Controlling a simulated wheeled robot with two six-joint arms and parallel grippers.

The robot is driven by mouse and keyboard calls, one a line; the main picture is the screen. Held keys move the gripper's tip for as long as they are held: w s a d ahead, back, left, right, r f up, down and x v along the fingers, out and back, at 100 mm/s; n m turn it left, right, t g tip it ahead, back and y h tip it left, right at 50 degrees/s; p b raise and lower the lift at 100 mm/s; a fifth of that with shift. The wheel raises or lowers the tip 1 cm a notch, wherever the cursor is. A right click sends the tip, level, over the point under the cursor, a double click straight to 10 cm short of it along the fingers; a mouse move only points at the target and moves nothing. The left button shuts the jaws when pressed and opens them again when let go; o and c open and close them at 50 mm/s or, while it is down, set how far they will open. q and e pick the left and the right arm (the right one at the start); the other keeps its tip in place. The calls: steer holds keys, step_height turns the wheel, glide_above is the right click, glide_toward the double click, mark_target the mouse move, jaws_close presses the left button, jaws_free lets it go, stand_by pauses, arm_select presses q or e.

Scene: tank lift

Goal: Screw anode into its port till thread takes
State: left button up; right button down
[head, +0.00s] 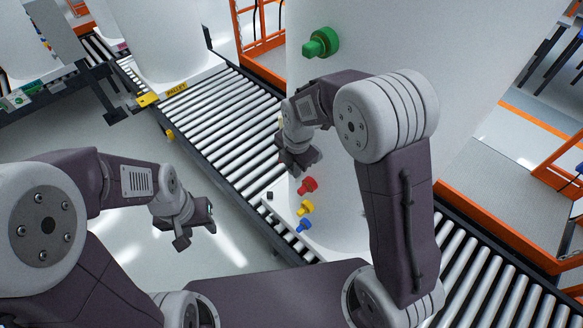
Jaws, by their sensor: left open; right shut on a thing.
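A tall white tank (350,215) stands upright on the roller conveyor. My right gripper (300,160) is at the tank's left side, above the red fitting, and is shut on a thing. The thing is hidden behind the gripper and wrist, so its shape cannot be made out; it may be the anode. The anode's port cannot be made out either. My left gripper (197,234) is open and empty over the floor, to the left of the conveyor and apart from the tank.
A green fitting (321,43) sticks out high on the tank. Red (308,185), yellow (305,208) and blue (303,226) fittings sit low on it. Orange railings (480,213) stand behind.

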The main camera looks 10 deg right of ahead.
steer(key=shift+w+d, duration=0.35)
steer(key=shift+d, duration=0.1)
steer(key=c, duration=1.2)
jaws_free()
steer(key=shift+c, duration=0.2)
steer(key=shift+r, duration=0.1)
step_height(320, 180, up, 9)
steer(key=s+b, duration=0.1)
steer(key=b, duration=0.1)
steer(key=shift+s+d+b, duration=0.15)
steer(key=shift+d+b, duration=0.05)
steer(key=shift+b, duration=0.15)
